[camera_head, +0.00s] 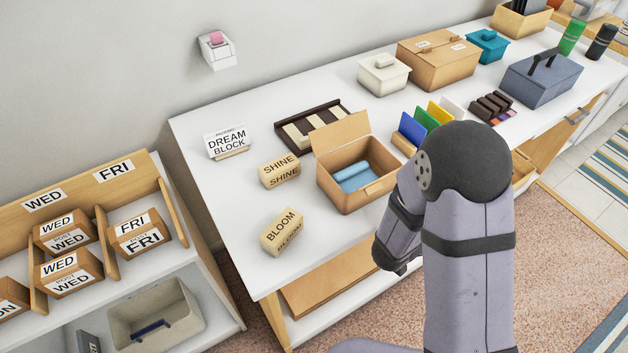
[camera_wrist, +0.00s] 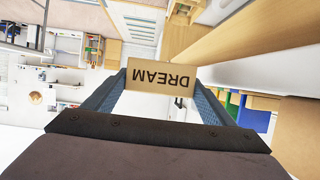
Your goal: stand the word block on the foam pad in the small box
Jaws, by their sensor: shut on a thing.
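The word block (camera_wrist: 160,78), tan and printed DREAM, sits between the two fingers of my gripper (camera_wrist: 158,88) in the wrist view. The fingers are shut on its two sides, and the lettering appears upside down. In the head view my arm hides the block and the fingers. The small box (camera_head: 377,195) is an open cardboard box with its lid raised at the back. A blue foam pad (camera_head: 352,172) lies inside it, with a raised or folded part.
A SHINE block (camera_head: 279,170) and a BLOOM block (camera_head: 282,232) stand left of the box. A DREAM BLOCK sign (camera_head: 228,142) stands behind them. A dark slotted tray (camera_head: 337,107) lies behind the box, and coloured upright sheets (camera_head: 421,121) stand to its right. The table's front left is clear.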

